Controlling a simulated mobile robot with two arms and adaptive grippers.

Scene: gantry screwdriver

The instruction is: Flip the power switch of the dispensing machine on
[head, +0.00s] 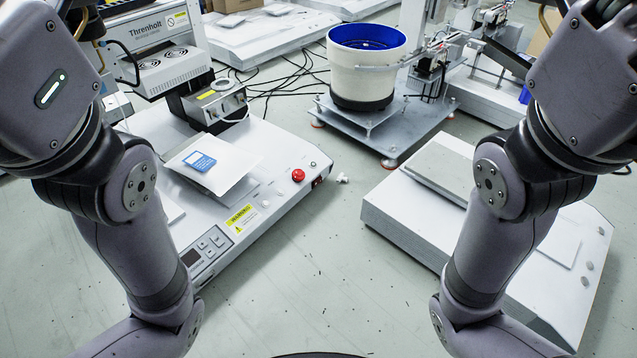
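A white machine (262,222) with a gantry stands on the left and looks like the dispensing machine. A name panel (158,30) reading "Threnholt" is on its upper part. A small dark and red switch (317,182) sits on its right side wall, near the far right corner. Its on or off position is too small to tell. A round red button (298,175) is on the top beside it. A display and key panel (205,252) is on the near edge. Both my arms reach down past the bottom of the head view, and neither gripper shows.
A blue-lined bowl feeder (364,68) stands on a metal plate (408,140) behind. A second low white machine (390,205) is on the right. A small white piece (342,178) lies near the switch. Black cables (290,75) run behind. Pale surface is clear between the machines.

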